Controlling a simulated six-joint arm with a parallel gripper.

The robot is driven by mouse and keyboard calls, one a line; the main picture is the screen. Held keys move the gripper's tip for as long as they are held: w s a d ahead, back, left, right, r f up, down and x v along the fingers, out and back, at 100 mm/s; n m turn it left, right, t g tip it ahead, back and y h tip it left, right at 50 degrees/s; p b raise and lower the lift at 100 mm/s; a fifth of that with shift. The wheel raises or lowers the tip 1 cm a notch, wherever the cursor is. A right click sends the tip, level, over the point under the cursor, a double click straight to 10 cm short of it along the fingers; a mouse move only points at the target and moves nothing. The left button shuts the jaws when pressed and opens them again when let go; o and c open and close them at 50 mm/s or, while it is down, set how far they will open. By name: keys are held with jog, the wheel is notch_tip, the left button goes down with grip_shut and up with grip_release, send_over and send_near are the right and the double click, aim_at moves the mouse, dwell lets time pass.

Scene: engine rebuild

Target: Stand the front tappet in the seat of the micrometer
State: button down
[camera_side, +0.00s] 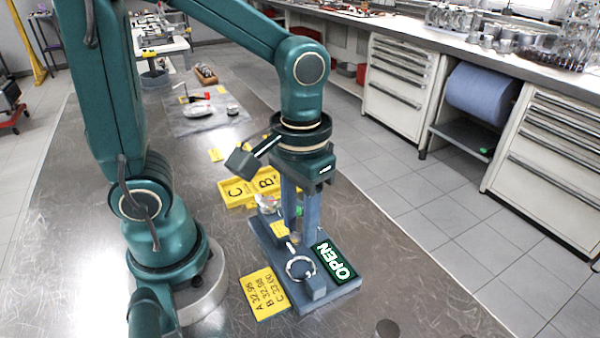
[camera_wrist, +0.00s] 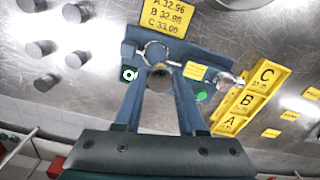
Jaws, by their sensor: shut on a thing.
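The micrometer (camera_side: 345,291) is a blue-grey base with a metal ring (camera_side: 300,267) near its front end and a green-lit display (camera_side: 335,262) reading OPEN. My gripper (camera_side: 297,238) points down over the base, behind the ring in the side view. It is shut on a tappet (camera_wrist: 160,79), seen as a dark round face between the fingers in the wrist view. The ring also shows in the wrist view (camera_wrist: 154,43), just beyond the fingertips. The fingers hide much of the tappet, and I cannot tell whether it touches the base.
Several other grey tappets (camera_wrist: 75,61) stand on the metal bench at left in the wrist view. A yellow card (camera_side: 264,294) with sizes lies beside the micrometer. Yellow trays (camera_side: 236,190) lettered A, B, C lie behind it.

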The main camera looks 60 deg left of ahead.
aim_at(300, 242)
jog(key=shift+s+d+r+m, duration=0.1)
jog(key=shift+s+d+m, duration=0.05)
jog(key=shift+d+m, duration=0.2)
jog(key=shift+d+f, duration=0.1)
jog(key=shift+f, duration=3.1)
jog(key=shift+c, duration=2.1)
grip_release()
jog(key=shift+r, duration=2.55)
